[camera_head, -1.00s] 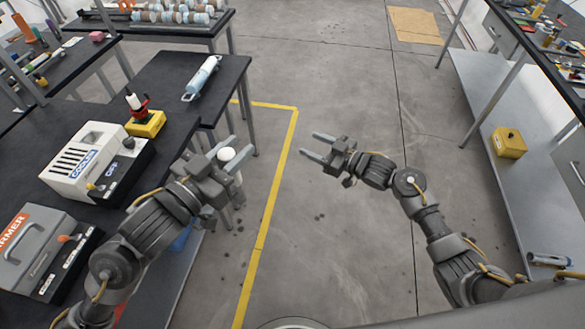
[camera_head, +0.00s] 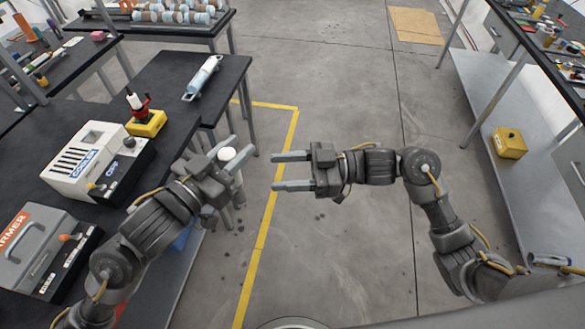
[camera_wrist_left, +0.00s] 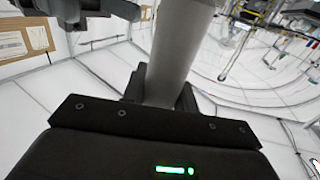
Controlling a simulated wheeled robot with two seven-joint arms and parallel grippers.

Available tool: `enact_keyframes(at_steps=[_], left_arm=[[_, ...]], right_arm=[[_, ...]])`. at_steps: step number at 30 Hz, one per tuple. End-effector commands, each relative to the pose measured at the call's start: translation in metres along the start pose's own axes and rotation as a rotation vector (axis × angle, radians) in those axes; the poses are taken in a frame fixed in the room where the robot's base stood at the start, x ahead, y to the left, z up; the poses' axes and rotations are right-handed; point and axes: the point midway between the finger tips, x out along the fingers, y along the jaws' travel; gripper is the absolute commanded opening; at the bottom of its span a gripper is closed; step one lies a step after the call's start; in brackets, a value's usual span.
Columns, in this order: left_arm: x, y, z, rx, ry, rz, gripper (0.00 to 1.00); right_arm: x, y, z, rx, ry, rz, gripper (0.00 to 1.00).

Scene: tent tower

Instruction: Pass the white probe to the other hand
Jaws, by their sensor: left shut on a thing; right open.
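The white probe (camera_head: 227,154) is held upright in my left gripper (camera_head: 239,148), with its round white cap above the fingers and its pale shaft below. In the left wrist view the probe (camera_wrist_left: 180,50) is a smooth whitish cylinder rising between the jaws. My right gripper (camera_head: 277,171) is open and empty, just right of the probe. Its two fingers point left toward the probe, with a gap between. Part of the right gripper also shows at the upper left of the left wrist view (camera_wrist_left: 85,8).
A dark bench (camera_head: 178,75) on the left carries a cooler box (camera_head: 90,160), a warmer box (camera_head: 35,245), a yellow-based device (camera_head: 146,122) and a pale cylinder in a holder (camera_head: 203,77). A shelf with a yellow box (camera_head: 508,142) stands right. The floor between is clear.

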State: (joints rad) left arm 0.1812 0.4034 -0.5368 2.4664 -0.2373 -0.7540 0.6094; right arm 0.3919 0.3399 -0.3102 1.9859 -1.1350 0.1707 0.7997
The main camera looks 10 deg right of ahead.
Motion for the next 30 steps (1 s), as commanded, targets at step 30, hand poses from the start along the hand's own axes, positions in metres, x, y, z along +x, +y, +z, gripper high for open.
enact_keyframes(at_steps=[30], left_arm=[[0.000,0.000,0.000,0.000,0.001,0.000,0.00]], right_arm=[[0.105,0.000,-0.001,-0.002,0.000,0.001,0.53]])
